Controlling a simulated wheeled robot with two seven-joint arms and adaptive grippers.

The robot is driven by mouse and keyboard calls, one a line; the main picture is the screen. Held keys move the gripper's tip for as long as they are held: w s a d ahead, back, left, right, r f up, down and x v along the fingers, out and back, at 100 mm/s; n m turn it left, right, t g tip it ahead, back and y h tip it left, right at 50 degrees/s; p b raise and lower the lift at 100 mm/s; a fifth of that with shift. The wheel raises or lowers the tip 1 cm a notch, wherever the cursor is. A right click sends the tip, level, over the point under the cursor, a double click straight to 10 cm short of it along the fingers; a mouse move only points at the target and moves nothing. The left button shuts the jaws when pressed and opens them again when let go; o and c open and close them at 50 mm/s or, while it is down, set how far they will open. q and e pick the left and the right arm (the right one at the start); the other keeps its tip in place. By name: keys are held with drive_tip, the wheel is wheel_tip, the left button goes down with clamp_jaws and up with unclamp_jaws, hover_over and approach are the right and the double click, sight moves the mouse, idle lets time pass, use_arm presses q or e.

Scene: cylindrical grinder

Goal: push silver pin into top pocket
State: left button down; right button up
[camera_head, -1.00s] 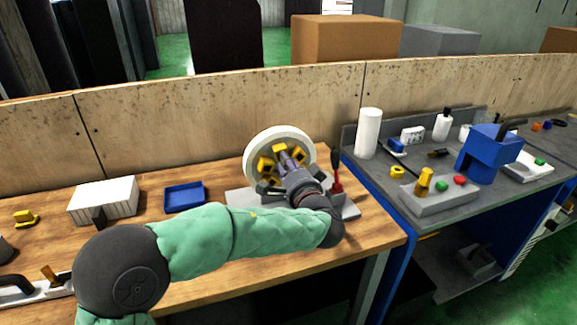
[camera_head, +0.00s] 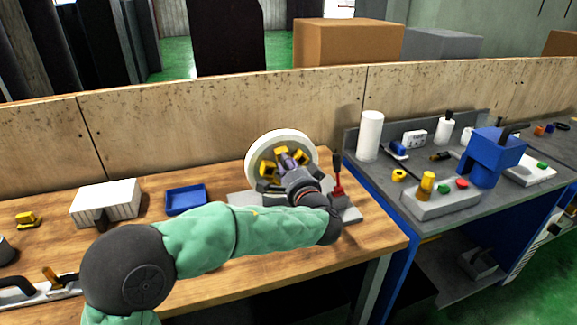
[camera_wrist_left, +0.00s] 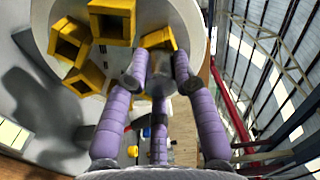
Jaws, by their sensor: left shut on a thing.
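A round white disc (camera_head: 259,146) stands upright on the wooden bench and carries several yellow square pockets, the top pocket (camera_head: 281,150) among them. My left gripper (camera_head: 288,161), with purple fingers, is in front of the disc. In the left wrist view, its fingers (camera_wrist_left: 161,84) are closed around a short grey piece, the silver pin (camera_wrist_left: 159,83). The pin is at or against one yellow pocket (camera_wrist_left: 158,39); how deep it sits is hidden. Other yellow pockets, such as one with an open square mouth (camera_wrist_left: 70,42), look empty. My right gripper is not in view.
A red-handled lever (camera_head: 338,178) stands just right of my left gripper. A blue tray (camera_head: 186,199) and a white ribbed box (camera_head: 106,203) lie left on the bench. A grey table (camera_head: 365,172) with several parts is at right.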

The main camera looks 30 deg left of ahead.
use_arm(q)
drive_tip(key=c, duration=0.9)
unclamp_jaws()
drive_tip(key=v, duration=1.2)
drive_tip(key=shift+f, duration=0.1)
